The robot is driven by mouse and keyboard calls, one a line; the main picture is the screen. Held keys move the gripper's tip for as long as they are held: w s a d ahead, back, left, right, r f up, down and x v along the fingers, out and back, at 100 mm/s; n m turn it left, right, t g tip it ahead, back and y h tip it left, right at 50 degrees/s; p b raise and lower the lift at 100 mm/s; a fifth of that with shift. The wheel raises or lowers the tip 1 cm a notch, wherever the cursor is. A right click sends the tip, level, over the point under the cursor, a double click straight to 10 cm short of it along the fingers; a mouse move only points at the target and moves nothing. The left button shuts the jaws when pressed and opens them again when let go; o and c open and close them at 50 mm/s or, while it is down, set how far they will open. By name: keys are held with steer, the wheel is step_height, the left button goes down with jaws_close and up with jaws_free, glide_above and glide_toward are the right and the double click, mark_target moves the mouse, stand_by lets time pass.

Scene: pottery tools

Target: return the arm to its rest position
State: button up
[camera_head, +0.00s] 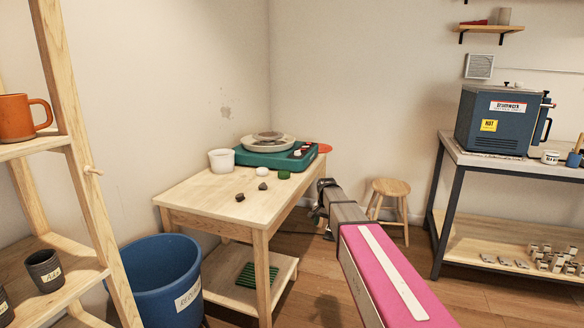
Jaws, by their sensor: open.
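My gripper (318,212) is at the end of my pink and grey arm, in the lower middle of the head view. It is in front of the right edge of the wooden table (206,188) and appears empty. Its fingers are small and dark here, and details of them are hard to see. On the table are a dark lump (240,197), a grey lump (262,186), a white piece (262,171) and a green round piece (284,175). My gripper is apart from all of these.
A teal pottery wheel (262,158) and a white pot (221,160) stand at the table's back. A blue bucket (160,282) and wooden shelf (92,190) are left. A stool (391,188) and a metal bench (433,222) with a blue kiln (497,122) are right. Open floor lies between.

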steer(key=s+d+f+n, duration=0.1)
steer(key=s+f+n, duration=0.1)
steer(key=s, duration=0.7)
steer(key=s+d+f+n, duration=0.2)
steer(key=s+f, duration=0.1)
steer(key=s, duration=0.7)
steer(key=s+d+f+n, duration=0.1)
steer(key=s+f+n, duration=0.1)
steer(key=s, duration=0.7)
steer(key=shift+s+d+f, duration=0.2)
steer(key=shift+d+f, duration=0.2)
steer(key=shift+f, duration=0.3)
